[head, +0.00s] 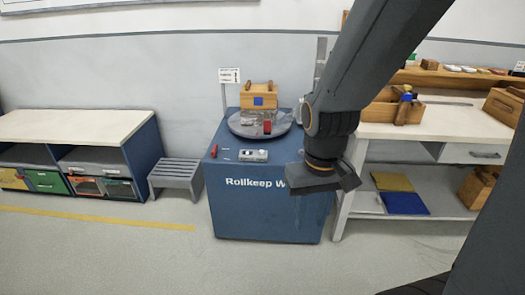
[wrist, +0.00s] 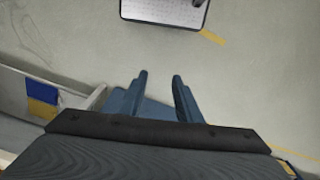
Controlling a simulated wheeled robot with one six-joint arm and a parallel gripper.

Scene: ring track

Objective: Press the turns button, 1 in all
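A blue cabinet (head: 265,215) with "Rollkeep W" lettering stands against the wall, its remaining lettering hidden by my arm. On its top are a small grey control box (head: 253,155) and a red piece (head: 214,151). The labels are too small to read, so I cannot tell which part is the turns button. My gripper (head: 325,182) hangs in front of the cabinet's right side, apart from the control box. In the wrist view my gripper (wrist: 160,92) has its two fingers apart with nothing between them.
A small sign (head: 230,76) rises behind the cabinet. A grey step stool (head: 175,175) and a low bench (head: 75,125) are on the left. A workbench (head: 455,125) with wooden boxes is on the right, with yellow and blue mats (head: 405,203) below. The floor in front is clear.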

